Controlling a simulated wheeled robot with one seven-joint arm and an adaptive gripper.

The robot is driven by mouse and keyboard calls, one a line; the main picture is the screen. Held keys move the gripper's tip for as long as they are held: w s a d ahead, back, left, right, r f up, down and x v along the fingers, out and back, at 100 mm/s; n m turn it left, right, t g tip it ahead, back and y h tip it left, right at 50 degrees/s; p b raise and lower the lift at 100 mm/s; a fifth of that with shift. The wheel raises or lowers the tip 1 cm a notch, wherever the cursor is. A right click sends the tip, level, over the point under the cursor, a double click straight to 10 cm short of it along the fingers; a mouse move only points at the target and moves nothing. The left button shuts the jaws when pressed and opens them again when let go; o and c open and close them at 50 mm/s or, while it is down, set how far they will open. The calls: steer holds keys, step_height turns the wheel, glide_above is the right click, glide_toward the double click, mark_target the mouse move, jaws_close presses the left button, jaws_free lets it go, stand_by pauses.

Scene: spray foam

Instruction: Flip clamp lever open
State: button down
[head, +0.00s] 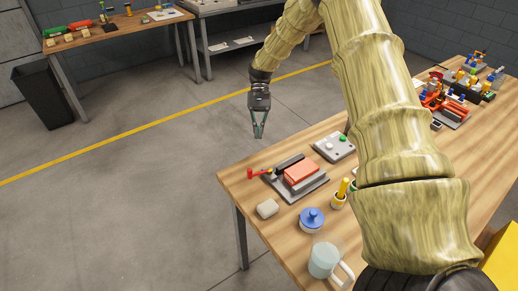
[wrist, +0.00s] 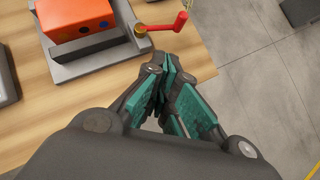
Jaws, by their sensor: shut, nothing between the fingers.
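The clamp fixture has a grey base (head: 310,188) holding an orange-red block (head: 301,172), near the left end of the wooden table. Its red lever (head: 257,173) sticks out to the left, towards the table edge. In the wrist view the red lever (wrist: 165,27) has an upturned end and a brass-coloured pivot, beside the block (wrist: 77,18). My gripper (head: 259,132) points down beyond the table's far left edge in the head view, apart from the lever. In the wrist view my fingertips (wrist: 168,65) are together and empty, just below the lever in the picture.
My arm covers the table's middle. Open floor (head: 130,200) lies left of the table.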

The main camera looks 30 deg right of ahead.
steer(key=shift+v, duration=1.4)
steer(key=shift+d+f, duration=0.1)
steer(key=shift+d, duration=0.05)
